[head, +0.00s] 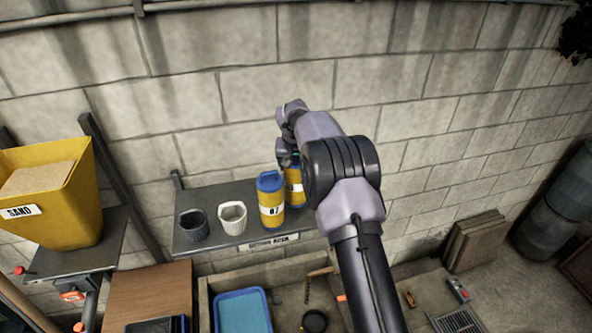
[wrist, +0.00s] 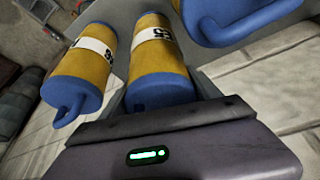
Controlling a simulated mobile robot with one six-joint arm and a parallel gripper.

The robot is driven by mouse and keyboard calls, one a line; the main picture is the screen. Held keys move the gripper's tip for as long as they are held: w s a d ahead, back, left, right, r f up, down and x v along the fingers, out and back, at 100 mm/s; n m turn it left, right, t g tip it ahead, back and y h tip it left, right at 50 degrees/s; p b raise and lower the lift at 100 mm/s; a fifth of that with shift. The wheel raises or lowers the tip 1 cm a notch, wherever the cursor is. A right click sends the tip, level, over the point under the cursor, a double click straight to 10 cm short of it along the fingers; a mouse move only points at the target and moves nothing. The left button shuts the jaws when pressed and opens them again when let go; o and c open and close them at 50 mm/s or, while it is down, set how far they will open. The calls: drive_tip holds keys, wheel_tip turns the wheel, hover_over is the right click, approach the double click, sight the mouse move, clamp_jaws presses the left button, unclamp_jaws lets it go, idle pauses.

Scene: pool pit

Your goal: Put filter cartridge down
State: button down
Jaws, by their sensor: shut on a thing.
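My gripper (head: 287,158) is over the right part of the grey wall shelf (head: 220,243), shut on a yellow filter cartridge (head: 294,190) with a white label and blue ends. That cartridge is partly hidden by my arm in the head view; in the wrist view it is the middle cartridge (wrist: 158,55), its near end at the gripper. A second yellow cartridge (head: 270,202) with a blue handle stands upright on the shelf just left of it. The wrist view shows one cartridge on each side, left (wrist: 78,70) and right (wrist: 235,18). Whether the held one touches the shelf is hidden.
A black cup (head: 194,225) and a white ribbed cup (head: 232,218) stand on the shelf's left part. A yellow sand bin (head: 70,215) is further left. A block wall (head: 300,80) rises close behind. A blue tray (head: 242,312) lies below the shelf.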

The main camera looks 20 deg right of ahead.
sight(294, 195)
drive_tip(key=shift+s+f+p, duration=0.1)
drive_tip(key=shift+f+p, duration=0.2)
drive_tip(key=shift+f, duration=1.3)
drive_tip(key=c, duration=0.5)
unclamp_jaws()
drive_tip(key=shift+f, duration=0.1)
drive_tip(key=o, duration=0.3)
drive_tip(key=shift+o, duration=0.2)
